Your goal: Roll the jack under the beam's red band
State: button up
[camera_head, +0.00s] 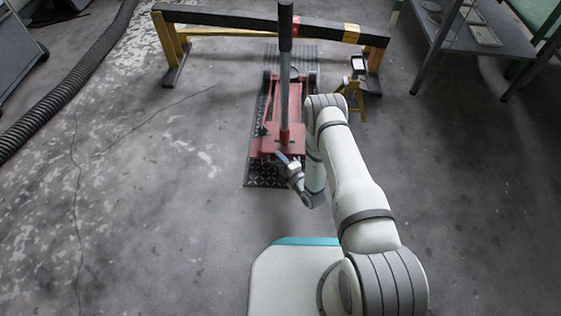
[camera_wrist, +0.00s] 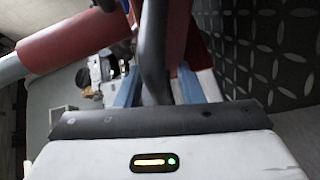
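The red jack (camera_head: 262,125) stands on a dark patterned strip, its upright grey handle (camera_head: 286,90) passing in front of the beam in the head view. The beam (camera_head: 225,17) is black on yellow stands. Its red band (camera_head: 296,27) is partly hidden by the handle. My gripper (camera_head: 284,159) is low at the jack's near end. In the wrist view, the blue fingers of my gripper (camera_wrist: 158,85) stand apart on either side of a dark bar (camera_wrist: 153,50), with a gap showing on the right. Red jack parts (camera_wrist: 75,38) show beyond; contact is unclear.
A yellow band (camera_head: 351,33) is on the beam right of the red one. A small yellow stand (camera_head: 354,92) is right of the jack. A ribbed hose (camera_head: 75,80) lies at left, a metal table (camera_head: 480,40) at upper right. Floor left of the jack is clear.

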jog(key=shift+c, duration=0.5)
grip_shut()
jog(key=shift+a, duration=0.1)
